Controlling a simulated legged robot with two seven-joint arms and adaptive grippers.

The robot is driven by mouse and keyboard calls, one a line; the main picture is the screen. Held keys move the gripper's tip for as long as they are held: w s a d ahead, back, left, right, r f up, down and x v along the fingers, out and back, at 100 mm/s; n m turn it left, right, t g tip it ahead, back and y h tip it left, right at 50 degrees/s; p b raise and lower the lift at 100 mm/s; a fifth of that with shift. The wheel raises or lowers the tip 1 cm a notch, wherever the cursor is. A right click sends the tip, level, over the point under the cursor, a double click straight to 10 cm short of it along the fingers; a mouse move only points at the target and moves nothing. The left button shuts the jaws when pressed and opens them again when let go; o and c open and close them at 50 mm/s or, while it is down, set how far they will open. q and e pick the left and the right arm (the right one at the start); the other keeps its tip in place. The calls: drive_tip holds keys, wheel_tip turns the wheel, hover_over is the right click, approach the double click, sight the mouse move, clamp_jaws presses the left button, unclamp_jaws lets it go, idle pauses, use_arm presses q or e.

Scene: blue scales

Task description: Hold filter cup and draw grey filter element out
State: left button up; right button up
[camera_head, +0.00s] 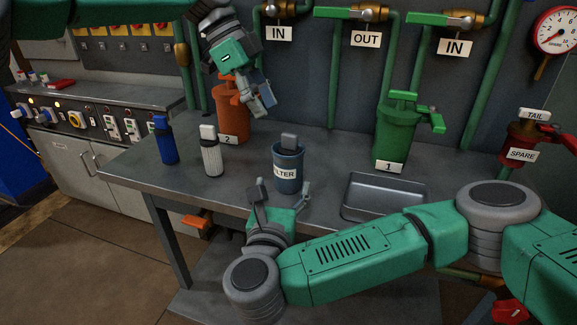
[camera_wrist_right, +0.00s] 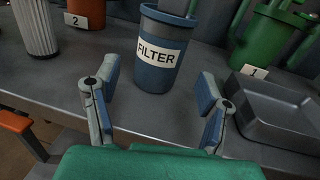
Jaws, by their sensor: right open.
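The blue filter cup (camera_head: 287,180), labelled FILTER, stands upright near the bench's front edge. The grey filter element (camera_head: 289,140) sits in it with its blocky top above the rim.
A white pleated filter (camera_head: 211,158) and a blue filter (camera_head: 165,145) stand left of the cup. An orange housing (camera_head: 232,122) and a green housing (camera_head: 393,137) stand behind. A grey metal tray (camera_head: 346,208) lies to the right. Bare bench separates them.

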sight(290, 161)
drive_tip(key=w, duration=0.3)
drive_tip(key=w+d, duration=0.1)
drive_tip(key=w, duration=0.6)
drive_tip(key=shift+d+f, duration=0.1)
drive_tip(key=shift+d, duration=0.15)
drive_tip(key=c, duration=1.4)
drive_tip(key=shift+c, duration=0.4)
